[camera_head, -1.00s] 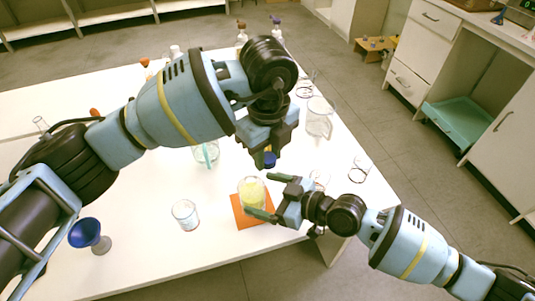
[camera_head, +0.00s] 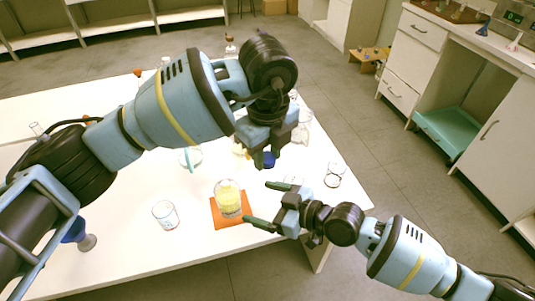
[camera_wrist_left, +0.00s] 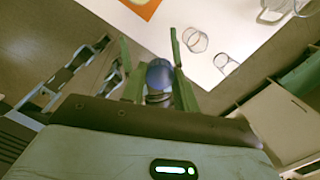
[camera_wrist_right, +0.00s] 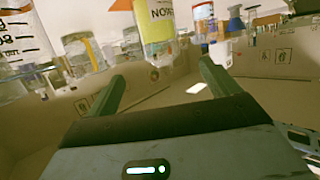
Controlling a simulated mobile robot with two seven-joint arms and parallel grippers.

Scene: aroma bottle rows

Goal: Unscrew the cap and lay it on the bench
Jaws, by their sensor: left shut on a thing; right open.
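My left gripper (camera_head: 263,160) is shut on a rounded blue cap (camera_head: 268,158), held above the bench beside the orange mat. The cap also shows between the fingers in the left wrist view (camera_wrist_left: 159,73). A clear vessel with yellow in it (camera_head: 228,198) stands upright on the orange mat (camera_head: 218,217); I see no cap on it. It seems to be the labelled yellow one in the right wrist view (camera_wrist_right: 158,35). My right gripper (camera_head: 258,205) is open and empty, low and just right of the vessel. The white bench (camera_head: 130,240) runs under them.
A small beaker (camera_head: 166,214) stands left of the mat. A blue funnel-like thing (camera_head: 75,231) is at the left. Glassware (camera_head: 335,174) sits near the bench's right edge, more behind my left gripper.

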